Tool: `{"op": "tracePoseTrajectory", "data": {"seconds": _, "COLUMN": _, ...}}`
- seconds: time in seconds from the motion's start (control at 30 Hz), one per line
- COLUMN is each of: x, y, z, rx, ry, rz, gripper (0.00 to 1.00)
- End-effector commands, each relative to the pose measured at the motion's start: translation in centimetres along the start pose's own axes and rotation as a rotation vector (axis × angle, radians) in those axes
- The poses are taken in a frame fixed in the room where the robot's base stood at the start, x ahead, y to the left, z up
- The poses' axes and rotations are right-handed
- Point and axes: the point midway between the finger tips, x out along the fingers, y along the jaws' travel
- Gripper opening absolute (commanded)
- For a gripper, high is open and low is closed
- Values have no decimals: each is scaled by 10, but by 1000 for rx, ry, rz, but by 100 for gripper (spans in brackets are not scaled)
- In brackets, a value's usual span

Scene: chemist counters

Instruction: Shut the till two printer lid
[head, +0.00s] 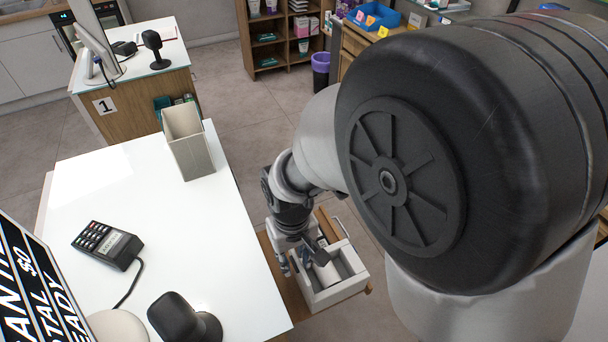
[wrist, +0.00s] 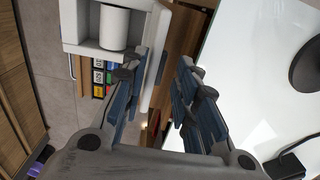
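The till two printer (head: 318,294) is a white box with an open top on a pull-out shelf beside the counter. A white paper roll (wrist: 114,27) lies exposed inside it, so the printer stands open. A pale panel (wrist: 154,52) along the printer's right side in the wrist view may be its lid; I cannot tell for sure.
The white counter (head: 150,235) lies close to my gripper's side, with a card terminal (head: 108,245), a black scanner (head: 183,318) and a beige open box (head: 188,143). Coloured packs (wrist: 103,78) lie in the shelf near the printer. Floor beyond is clear.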

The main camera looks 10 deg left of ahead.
Motion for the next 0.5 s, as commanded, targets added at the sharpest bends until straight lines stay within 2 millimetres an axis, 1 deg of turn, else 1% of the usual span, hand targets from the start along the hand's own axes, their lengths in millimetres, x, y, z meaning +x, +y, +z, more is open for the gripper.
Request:
{"op": "tracePoseTrajectory", "data": {"seconds": 0.03, "x": 5, "y": 0, "z": 1, "rx": 0, "ry": -2, "rz": 0, "gripper": 28}}
{"op": "tracePoseTrajectory", "data": {"seconds": 0.1, "x": 7, "y": 0, "z": 1, "rx": 0, "ry": -2, "rz": 0, "gripper": 28}}
{"op": "tracePoseTrajectory", "data": {"seconds": 0.37, "x": 7, "y": 0, "z": 0, "rx": 0, "ry": 0, "rz": 0, "gripper": 28}}
{"op": "tracePoseTrajectory", "data": {"seconds": 0.5, "x": 7, "y": 0, "z": 0, "rx": 0, "ry": 0, "rz": 0, "gripper": 20}}
